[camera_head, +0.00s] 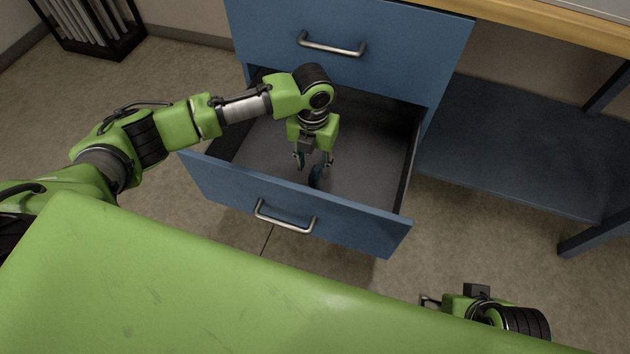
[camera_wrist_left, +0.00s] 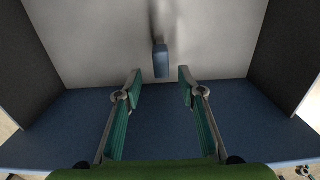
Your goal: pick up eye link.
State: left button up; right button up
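The eye link appears to be the small blue piece (camera_head: 316,177) inside the open drawer, near the drawer's front. In the left wrist view the blue piece (camera_wrist_left: 161,62) is blocky, and any eye in it does not show. My left gripper (camera_head: 314,161) reaches down into the drawer just above it. In the left wrist view the left gripper's fingers (camera_wrist_left: 160,84) are apart with nothing between them, and the blue piece lies just beyond the tips, roughly centred. My right gripper (camera_head: 430,301) shows only in part at the lower right, outside the drawer.
The blue drawer (camera_head: 355,228) is pulled out, and its grey floor (camera_head: 365,165) is otherwise bare where visible. Its walls stand around my left gripper. A closed drawer (camera_head: 400,50) is above. A blue lower shelf (camera_head: 520,150) is at right, and a black rack (camera_head: 90,25) stands far left.

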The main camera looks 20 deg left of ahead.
aim_at(315, 171)
pick_arm(q)
jog(key=f, duration=0.1)
jog(key=f+b, duration=0.1)
jog(key=f, duration=0.2)
jog(key=shift+w+d+f+b, duration=0.15)
jog(key=shift+w+f+b, duration=0.15)
jog(key=shift+f+b, duration=0.1)
jog(key=shift+f, duration=0.15)
grip_shut()
jog(key=shift+r, duration=0.2)
